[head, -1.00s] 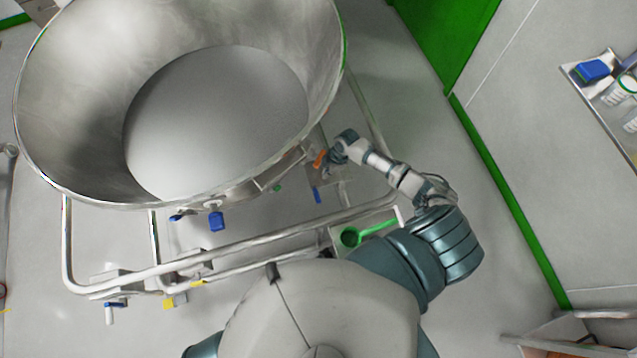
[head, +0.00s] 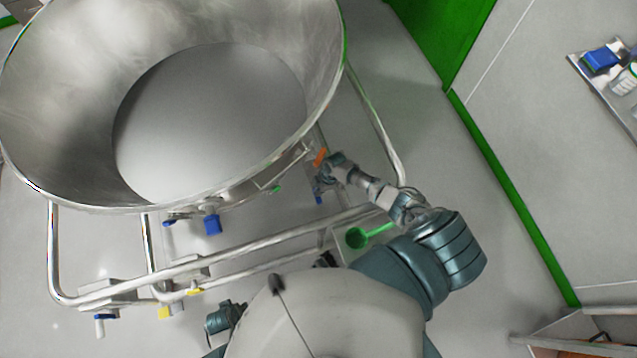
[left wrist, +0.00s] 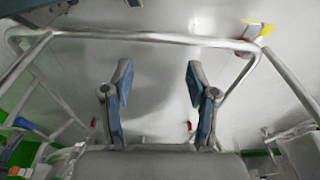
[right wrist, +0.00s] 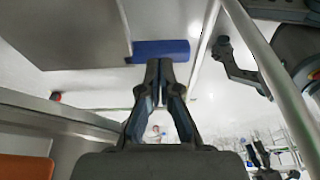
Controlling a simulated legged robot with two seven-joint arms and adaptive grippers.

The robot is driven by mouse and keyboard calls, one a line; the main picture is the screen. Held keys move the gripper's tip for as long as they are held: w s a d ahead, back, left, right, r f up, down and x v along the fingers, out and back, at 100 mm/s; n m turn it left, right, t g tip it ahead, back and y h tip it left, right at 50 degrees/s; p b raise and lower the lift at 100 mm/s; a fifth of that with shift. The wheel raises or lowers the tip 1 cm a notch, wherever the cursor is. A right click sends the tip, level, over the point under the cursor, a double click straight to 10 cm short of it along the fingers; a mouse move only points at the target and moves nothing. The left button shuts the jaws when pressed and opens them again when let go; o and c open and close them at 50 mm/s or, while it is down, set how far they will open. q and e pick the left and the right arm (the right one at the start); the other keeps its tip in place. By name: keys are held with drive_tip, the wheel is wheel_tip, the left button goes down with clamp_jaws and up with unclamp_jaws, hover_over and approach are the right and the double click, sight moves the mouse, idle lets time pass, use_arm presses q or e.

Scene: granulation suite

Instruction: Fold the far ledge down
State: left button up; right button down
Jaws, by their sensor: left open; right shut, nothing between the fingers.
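A flat grey panel (right wrist: 75,35), apparently the far ledge, fills the upper left of the right wrist view. A blue bar (right wrist: 165,50) sits at its corner. In the head view the blue part (head: 319,198) shows beside the bowl's trolley, below an orange part (head: 320,157); the panel is mostly hidden there. My right gripper (head: 322,182) is shut and empty; in the right wrist view its fingertips (right wrist: 160,66) are just below the blue bar, and I cannot tell if they touch. My left gripper (left wrist: 158,75) is open and empty, facing a steel rail.
A large steel bowl (head: 70,100) stands on a tubular trolley frame (head: 250,235).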

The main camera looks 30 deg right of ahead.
drive_tip(key=shift+a+f, duration=0.3)
drive_tip(key=shift+a, duration=0.1)
drive_tip(key=shift+d+f, duration=0.15)
drive_tip(key=shift+d, duration=0.2)
drive_tip(key=shift+f, duration=0.3)
drive_tip(key=shift+a+f+g+h+b, duration=0.15)
drive_tip(key=shift+f+h+b, duration=0.1)
drive_tip(key=shift+f+h, duration=0.25)
drive_tip(key=shift+a+f+g+h+b, duration=0.1)
drive_tip(key=shift+f+g+h+b, duration=0.1)
drive_tip(key=shift+f+h, duration=0.3)
drive_tip(key=shift+a+f+h, duration=0.1)
drive_tip(key=shift+f+h, duration=0.25)
drive_tip(key=shift+h, duration=0.05)
drive_tip(key=shift+a, duration=0.1)
use_arm(q)
drive_tip(key=r, duration=0.3)
drive_tip(key=shift+w+a+r, duration=0.35)
drive_tip(key=shift+w, duration=0.05)
use_arm(e)
drive_tip(key=shift+a, duration=0.1)
